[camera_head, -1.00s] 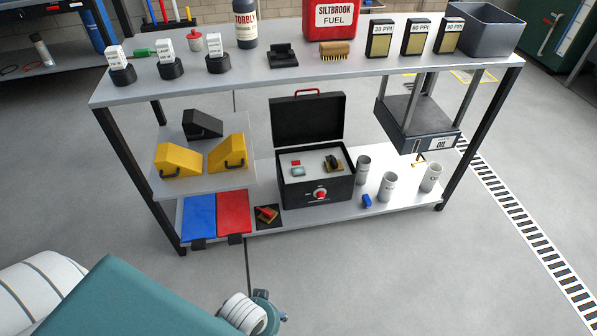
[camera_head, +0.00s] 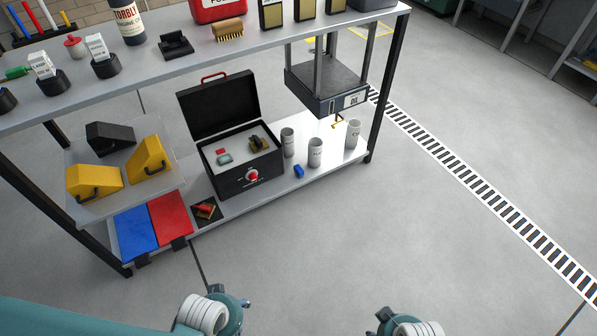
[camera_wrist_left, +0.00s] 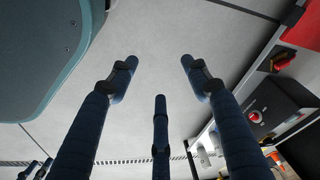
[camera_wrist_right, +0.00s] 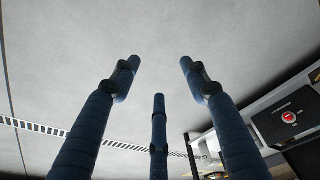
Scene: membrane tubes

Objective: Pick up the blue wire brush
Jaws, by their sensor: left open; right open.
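A small blue object (camera_head: 298,171) lies on the lower shelf, in front of the grey cups. It is too small to tell whether it is the blue wire brush. A brush with a tan back and yellowish bristles (camera_head: 228,31) lies on the top shelf. My left gripper (camera_wrist_left: 160,64) is open and empty over bare floor in the left wrist view. My right gripper (camera_wrist_right: 160,64) is also open and empty over floor. In the head view the left wrist shows at the bottom middle and the right one at the bottom right, both well short of the shelves.
A black case (camera_head: 243,169) with its lid raised stands on the lower shelf, with several grey cups (camera_head: 315,152) beside it. A blue panel (camera_head: 136,232) and a red panel (camera_head: 171,218) lie left of it. The shelf's black leg (camera_head: 378,115) stands right. Open floor lies right.

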